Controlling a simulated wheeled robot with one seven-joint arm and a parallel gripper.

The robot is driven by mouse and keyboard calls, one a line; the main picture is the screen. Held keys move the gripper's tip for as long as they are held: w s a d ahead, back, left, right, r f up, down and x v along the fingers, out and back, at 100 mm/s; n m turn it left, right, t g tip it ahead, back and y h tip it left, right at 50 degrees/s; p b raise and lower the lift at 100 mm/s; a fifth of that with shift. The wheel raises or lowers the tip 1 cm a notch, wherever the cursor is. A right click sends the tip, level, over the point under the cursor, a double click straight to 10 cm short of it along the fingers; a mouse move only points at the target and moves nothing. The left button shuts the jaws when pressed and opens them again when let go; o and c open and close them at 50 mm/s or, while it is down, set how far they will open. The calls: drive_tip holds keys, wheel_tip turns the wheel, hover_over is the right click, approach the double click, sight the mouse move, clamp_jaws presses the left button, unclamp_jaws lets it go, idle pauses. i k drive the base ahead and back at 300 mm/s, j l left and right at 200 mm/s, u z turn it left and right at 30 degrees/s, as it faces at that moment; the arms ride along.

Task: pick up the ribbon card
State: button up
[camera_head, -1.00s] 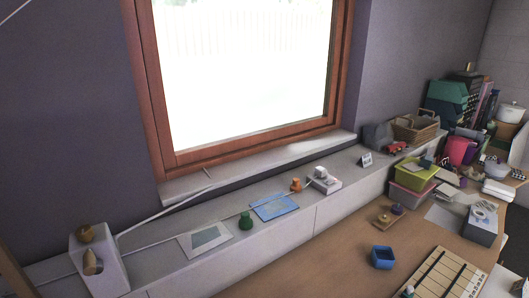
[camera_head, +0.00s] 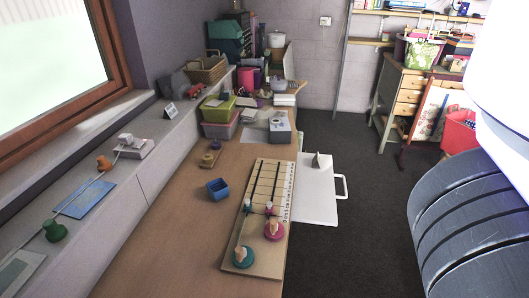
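I cannot pick out the ribbon card for sure at this size. A blue flat card or sheet (camera_head: 86,199) lies on the pale ledge under the window at left. A small white folded card with dark marks (camera_head: 170,110) stands farther along that ledge. My gripper is not in view; only a white and dark ribbed part of my own arm shows at the right edge.
A wooden board (camera_head: 269,190) with dark strips and several small knobbed pieces lies on the wooden table (camera_head: 180,236). A blue open box (camera_head: 218,188) stands left of it. A white tray (camera_head: 318,205) lies right. Boxes and baskets crowd the far end.

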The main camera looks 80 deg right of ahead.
sight(316, 157)
drive_tip(key=z, duration=2.1)
drive_tip(key=i+u, duration=0.45)
drive_tip(key=i+l+u, duration=0.1)
drive_tip(key=i+u, duration=0.4)
drive_tip(key=k, duration=0.05)
